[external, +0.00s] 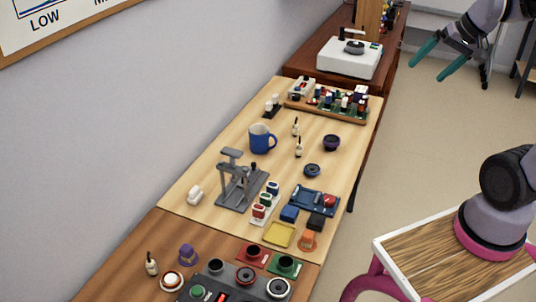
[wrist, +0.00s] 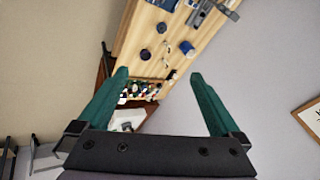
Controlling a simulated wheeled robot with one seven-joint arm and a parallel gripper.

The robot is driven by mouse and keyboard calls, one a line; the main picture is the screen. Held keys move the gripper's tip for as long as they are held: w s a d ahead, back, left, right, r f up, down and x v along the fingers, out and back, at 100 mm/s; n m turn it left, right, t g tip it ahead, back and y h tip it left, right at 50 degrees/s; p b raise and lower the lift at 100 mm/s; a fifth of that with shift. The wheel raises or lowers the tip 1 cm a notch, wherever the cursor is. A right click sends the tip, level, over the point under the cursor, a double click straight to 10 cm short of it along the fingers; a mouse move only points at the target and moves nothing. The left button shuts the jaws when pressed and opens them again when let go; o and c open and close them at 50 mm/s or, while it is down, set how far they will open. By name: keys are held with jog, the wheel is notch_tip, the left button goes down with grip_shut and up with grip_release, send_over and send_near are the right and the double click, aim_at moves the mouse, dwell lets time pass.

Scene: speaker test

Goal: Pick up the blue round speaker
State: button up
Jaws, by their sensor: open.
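A small round blue thing (external: 312,170), which looks like the blue round speaker, sits on the light wooden table right of the mug. It also shows in the wrist view (wrist: 161,28), near the top. A similar dark purple-blue round thing (external: 331,142) stands farther back; it shows in the wrist view (wrist: 145,54) too. My gripper (external: 426,71) is open and empty, with teal fingers, at the upper right, well apart from both. In the wrist view my gripper (wrist: 159,74) has its fingers spread wide, with the table far beyond them.
A blue mug (external: 260,139) and small bottles (external: 298,148) stand left of the round things. A tray of small items (external: 328,106) lies behind. A grey stand (external: 240,182) and a blue tray (external: 314,201) are nearer. Bare table surrounds the blue round thing.

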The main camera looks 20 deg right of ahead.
jog(key=w+a+f+m+g+y, duration=0.1)
jog(key=w+f+m+g+y, duration=0.15)
jog(key=w+f, duration=0.7)
jog(key=w+a+f+m+g+y, duration=0.3)
jog(key=w+f, duration=0.4)
jog(key=w, duration=0.6)
jog(key=w+d+f+m+g+y, duration=0.1)
jog(key=w+f, duration=0.2)
jog(key=f, duration=0.4)
jog(key=w+f+m+g+y, duration=0.1)
jog(key=w+f+m, duration=0.15)
jog(key=f, duration=0.45)
jog(key=m+y, duration=0.3)
send_near(315, 167)
jog(key=shift+s+d+t, duration=0.3)
jog(key=shift+s+t, duration=0.05)
jog(key=shift+s, duration=0.2)
jog(key=shift+a+f+y, duration=0.15)
jog(key=shift+f+y, duration=0.1)
jog(key=shift+f, duration=0.05)
jog(key=x, duration=0.4)
jog(key=shift+a+f, duration=0.25)
jog(key=shift+a, duration=0.1)
jog(key=shift+w+x, duration=0.1)
jog(key=shift+x, duration=1.3)
jog(key=shift+w+x, duration=0.15)
jog(key=shift+x, duration=1.25)
jog(key=shift+a+r, duration=0.15)
jog(key=c, duration=1.5)
